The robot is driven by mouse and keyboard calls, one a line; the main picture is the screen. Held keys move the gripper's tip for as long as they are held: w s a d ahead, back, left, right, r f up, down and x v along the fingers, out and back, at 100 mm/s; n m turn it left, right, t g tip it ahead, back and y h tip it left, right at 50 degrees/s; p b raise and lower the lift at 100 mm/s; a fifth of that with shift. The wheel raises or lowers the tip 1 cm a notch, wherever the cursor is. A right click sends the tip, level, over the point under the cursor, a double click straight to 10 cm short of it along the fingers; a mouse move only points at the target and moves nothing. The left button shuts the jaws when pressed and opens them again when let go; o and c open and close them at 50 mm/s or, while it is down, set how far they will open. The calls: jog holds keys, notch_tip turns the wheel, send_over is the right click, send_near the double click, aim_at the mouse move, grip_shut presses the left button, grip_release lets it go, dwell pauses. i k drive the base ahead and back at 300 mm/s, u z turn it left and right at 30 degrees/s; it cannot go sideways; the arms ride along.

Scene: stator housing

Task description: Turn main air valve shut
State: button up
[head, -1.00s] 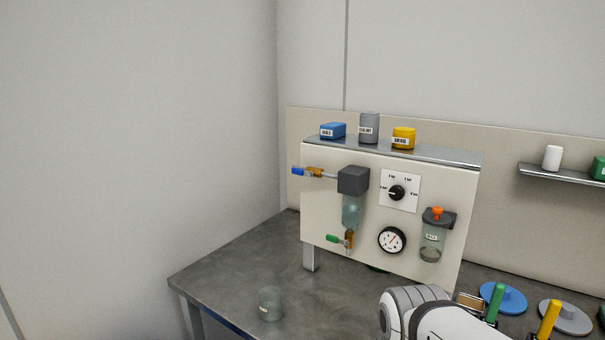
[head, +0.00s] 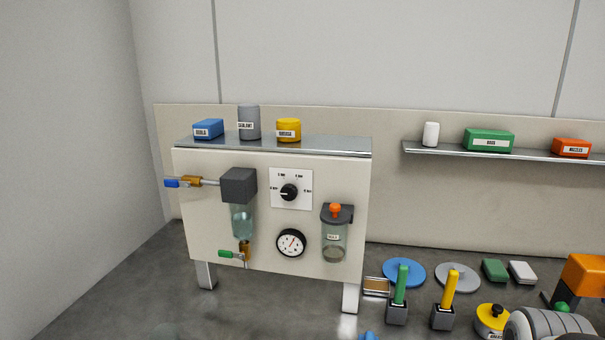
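A cream panel (head: 205,240) stands on metal legs on the grey bench. At its upper left, a brass valve (head: 192,181) with a blue handle (head: 173,183) sits on a pipe leading into a dark grey block (head: 238,185). The blue handle lies roughly in line with the pipe. A green-handled valve (head: 232,254) is below the clear bowl (head: 242,221). A black knob (head: 289,192) on a white dial plate and a round gauge (head: 291,243) are to the right.
Blue, grey and yellow containers stand on the panel's top ledge (head: 330,146). A wall shelf (head: 500,153) holds white, green and orange items. Green (head: 401,285) and yellow (head: 449,290) upright handles, discs and small blocks crowd the bench at right. Bench left of the panel looks clear.

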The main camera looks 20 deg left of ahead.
aim_at(169, 183)
jog(key=z, duration=1)
jog(key=k, duration=1.7)
jog(key=u, duration=0.9)
jog(key=i, duration=0.95)
